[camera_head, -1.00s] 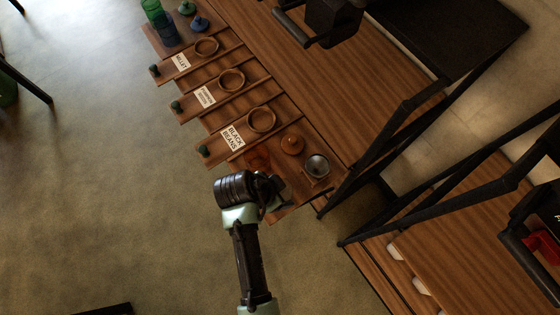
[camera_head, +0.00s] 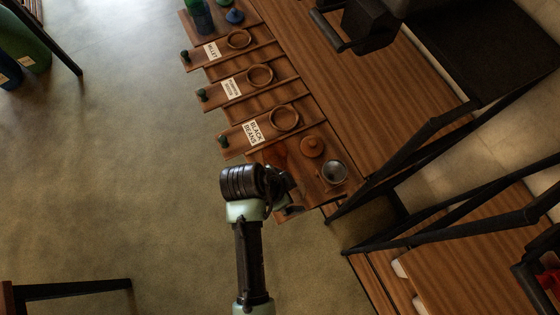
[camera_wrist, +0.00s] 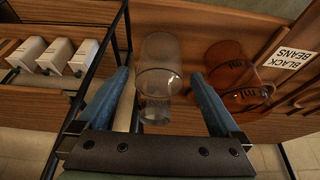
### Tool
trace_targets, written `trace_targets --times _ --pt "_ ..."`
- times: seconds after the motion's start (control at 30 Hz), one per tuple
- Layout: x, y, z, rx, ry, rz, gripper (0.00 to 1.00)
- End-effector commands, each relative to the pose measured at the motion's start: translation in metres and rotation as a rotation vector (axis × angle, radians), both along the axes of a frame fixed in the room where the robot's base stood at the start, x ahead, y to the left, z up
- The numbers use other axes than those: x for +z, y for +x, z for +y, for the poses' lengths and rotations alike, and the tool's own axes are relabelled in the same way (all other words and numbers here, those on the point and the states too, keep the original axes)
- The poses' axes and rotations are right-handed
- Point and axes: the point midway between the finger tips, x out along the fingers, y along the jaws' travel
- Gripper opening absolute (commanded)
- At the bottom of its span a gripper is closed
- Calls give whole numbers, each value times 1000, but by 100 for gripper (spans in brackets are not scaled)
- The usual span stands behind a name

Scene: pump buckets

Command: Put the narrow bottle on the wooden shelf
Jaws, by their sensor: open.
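A clear glass bottle (camera_wrist: 158,85), which seems to be the narrow bottle, stands in the middle of the wrist view. Its wider body is at the top of the picture and a narrower part is nearer me. My gripper (camera_wrist: 160,76) is open, with one blue finger on each side of the bottle; I cannot tell whether they touch it.
An amber jar (camera_wrist: 232,78) stands close by the right finger. White boxes (camera_wrist: 55,56) are at left in the wrist view.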

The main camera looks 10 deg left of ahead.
Motion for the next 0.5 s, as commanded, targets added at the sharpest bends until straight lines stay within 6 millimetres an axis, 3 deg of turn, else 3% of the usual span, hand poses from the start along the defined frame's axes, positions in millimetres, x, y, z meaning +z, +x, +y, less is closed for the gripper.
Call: trace_targets --times 0.3,0.5 --pt "61 -14 21 2 1 -3 100" --pt "80 -19 27 2 -1 0 100"
